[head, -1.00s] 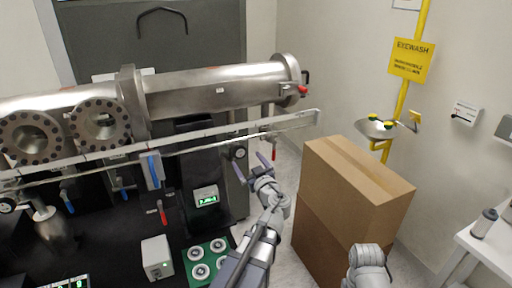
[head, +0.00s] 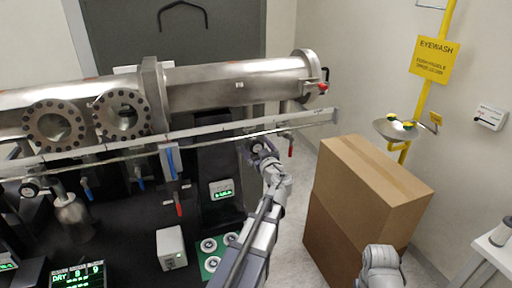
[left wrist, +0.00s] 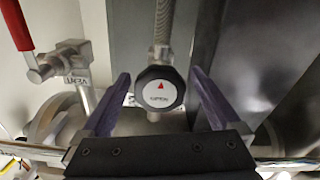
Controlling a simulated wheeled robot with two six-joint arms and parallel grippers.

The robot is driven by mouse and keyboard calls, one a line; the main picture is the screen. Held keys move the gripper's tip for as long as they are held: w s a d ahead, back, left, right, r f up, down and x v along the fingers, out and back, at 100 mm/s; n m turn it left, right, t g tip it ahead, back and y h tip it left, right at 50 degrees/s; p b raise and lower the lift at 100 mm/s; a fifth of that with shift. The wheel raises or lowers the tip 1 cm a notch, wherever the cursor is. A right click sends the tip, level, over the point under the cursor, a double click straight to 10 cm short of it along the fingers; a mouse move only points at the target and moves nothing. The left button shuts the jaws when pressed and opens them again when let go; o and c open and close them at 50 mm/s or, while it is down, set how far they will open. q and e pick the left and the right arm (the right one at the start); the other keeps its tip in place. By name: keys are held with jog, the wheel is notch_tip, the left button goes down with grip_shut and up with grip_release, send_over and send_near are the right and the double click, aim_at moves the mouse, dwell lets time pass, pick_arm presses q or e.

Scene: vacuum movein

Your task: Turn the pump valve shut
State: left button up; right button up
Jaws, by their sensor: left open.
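The pump valve is a round black knob (left wrist: 159,90) with a white face, a red arrow and the word OPEN. In the left wrist view it sits between the two purple fingers of my left gripper (left wrist: 160,76). The fingers are apart, one on each side of the knob, with visible gaps. In the head view my left gripper (head: 259,147) is at the valve below the steel chamber, and the knob is partly hidden by it.
A red-handled vent valve (left wrist: 18,25) is left of the knob in the left wrist view. The steel chamber (head: 235,85) and a long rail (head: 215,127) lie above my left gripper. Stacked cardboard boxes (head: 365,190) stand to the right.

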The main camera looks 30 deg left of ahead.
pick_arm(q)
jog(key=shift+c, duration=0.4)
jog(key=c, duration=1.3)
